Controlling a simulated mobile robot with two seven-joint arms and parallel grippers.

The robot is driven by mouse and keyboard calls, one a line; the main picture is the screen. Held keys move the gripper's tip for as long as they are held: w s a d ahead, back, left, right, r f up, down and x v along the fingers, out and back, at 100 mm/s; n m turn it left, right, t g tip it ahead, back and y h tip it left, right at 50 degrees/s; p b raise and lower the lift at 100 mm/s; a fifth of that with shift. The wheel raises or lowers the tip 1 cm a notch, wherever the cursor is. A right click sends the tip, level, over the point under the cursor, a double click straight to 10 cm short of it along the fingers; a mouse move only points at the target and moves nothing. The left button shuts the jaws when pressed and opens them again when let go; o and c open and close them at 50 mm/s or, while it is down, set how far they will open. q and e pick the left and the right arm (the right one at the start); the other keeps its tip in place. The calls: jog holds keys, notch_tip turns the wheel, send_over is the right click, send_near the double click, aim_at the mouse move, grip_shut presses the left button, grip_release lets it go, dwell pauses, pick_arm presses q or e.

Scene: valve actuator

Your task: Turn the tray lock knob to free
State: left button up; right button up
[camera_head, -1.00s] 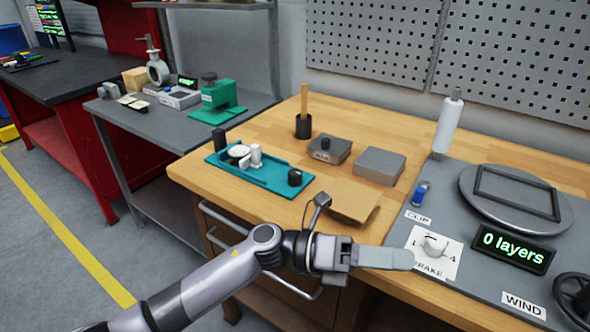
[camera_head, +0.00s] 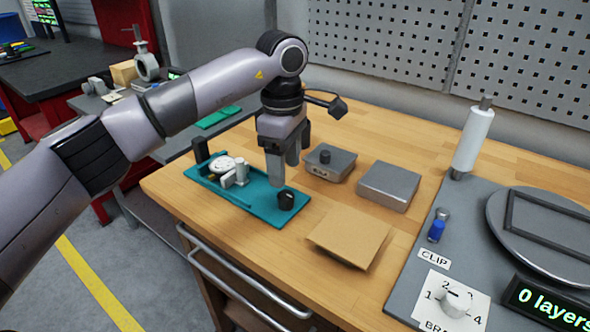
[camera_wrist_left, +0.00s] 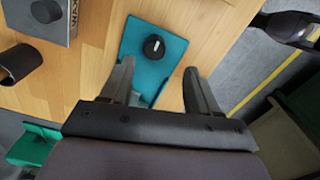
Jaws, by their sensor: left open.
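The teal tray (camera_head: 258,200) lies on the wooden bench and holds white parts (camera_head: 230,170) at its left end. The black tray lock knob (camera_head: 286,199) stands at the tray's near right end. In the left wrist view the knob (camera_wrist_left: 154,47) shows a white pointer line on its top, running roughly along the picture's vertical. My left gripper (camera_head: 283,172) points down above the tray, just behind and left of the knob. In the wrist view the left gripper (camera_wrist_left: 160,88) is open and empty, with the knob ahead of its fingertips and apart from them. My right gripper is not in view.
A grey box with a black knob (camera_head: 329,163), a plain grey box (camera_head: 389,186) and a brown sheet (camera_head: 350,236) lie right of the tray. A grey panel (camera_head: 405,290) with a white roll (camera_head: 473,138) stands further right. Bare wood surrounds the tray's near side.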

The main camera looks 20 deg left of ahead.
aim_at(286, 194)
pick_arm(q)
jog(key=shift+w+a, duration=0.1)
jog(key=shift+w, duration=0.3)
jog(key=shift+w+f, duration=0.15)
jog(key=shift+f, duration=0.05)
jog(key=f, duration=0.6)
jog(key=shift+s+f+p, duration=0.2)
jog(key=shift+f+p, duration=0.1)
jog(key=shift+p, duration=0.1)
jog(key=c, duration=1.1)
